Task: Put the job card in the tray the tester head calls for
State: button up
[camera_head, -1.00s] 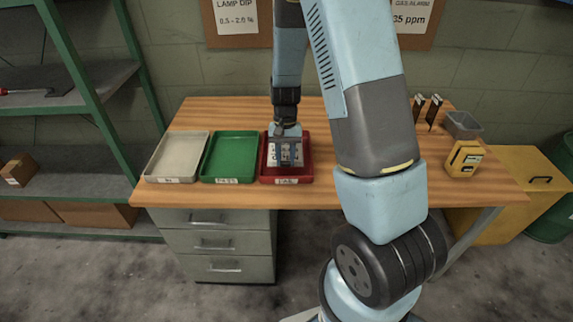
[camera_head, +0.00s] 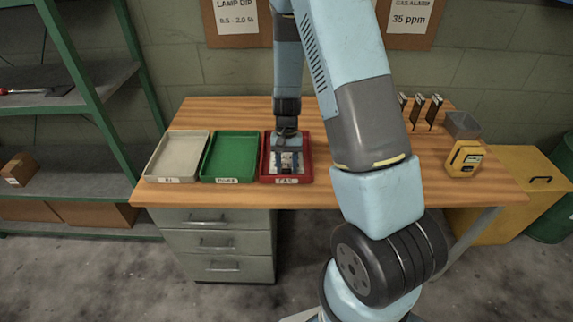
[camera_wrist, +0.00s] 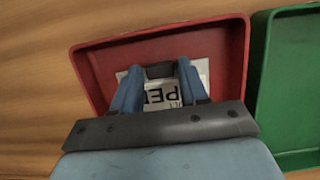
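The white job card (camera_head: 288,162) is inside the red tray (camera_head: 308,160), whose front label seems to read FAIL. In the wrist view the card (camera_wrist: 205,72) lies within the red tray's rim (camera_wrist: 240,60), with the printed letters "PE" partly showing. My gripper (camera_head: 287,160) is low over the red tray, pointing down. In the wrist view my gripper's blue fingers (camera_wrist: 161,78) stand on either side of a dark block on the card and appear closed on it. The yellow tester (camera_head: 465,158) stands at the right of the bench; its display is too small to read.
A green tray (camera_head: 205,172) and a beige tray (camera_head: 150,170) stand empty left of the red one. Wall notices read LAMP DIP (camera_head: 238,14) and 35 ppm (camera_head: 408,18).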

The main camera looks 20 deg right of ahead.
jog(key=shift+o, duration=1.3)
jog(key=a+v, duration=0.1)
jog(key=v, duration=1.1)
jog(key=s+d+r+n+t, duration=0.15)
jog(key=s+r, duration=0.25)
jog(key=r, duration=0.5)
jog(key=s+r+t, duration=0.2)
jog(key=s+r, duration=0.2)
jog(key=r, duration=0.4)
jog(key=s+r+n+t, duration=0.1)
jog(key=s+r+t, duration=0.1)
jog(key=s+r, duration=0.3)
jog(key=s+r+n+t, duration=0.1)
jog(key=s+r, duration=0.3)
jog(key=s, duration=0.7)
jog(key=shift+d+r+t+h, duration=0.4)
jog(key=shift+t, duration=0.45)
jog(key=shift+s, duration=0.1)
